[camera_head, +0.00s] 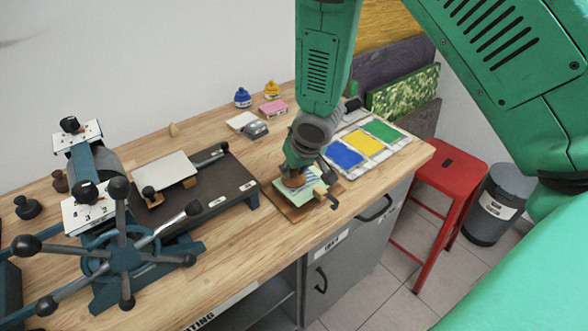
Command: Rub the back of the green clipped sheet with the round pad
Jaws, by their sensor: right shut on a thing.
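My right gripper (294,171) reaches down from the top of the view and is shut on the round pad (293,181), a brown disc mostly hidden by the fingers. The pad is over the pale green sheet (314,186), which lies on a small wooden board (278,199) near the bench's front edge. I cannot tell whether the pad touches the sheet. The gripper covers part of the sheet, and a dark clip or handle (334,202) shows at the board's right side. My left gripper is not in view.
A press with a spoked wheel (124,257) and a dark bed (222,185) stands left. A tray (398,149) with blue, yellow and green patches lies right of the board. Ink jars (242,97) stand behind. A red stool (449,165) and grey bin (497,204) stand beyond the bench.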

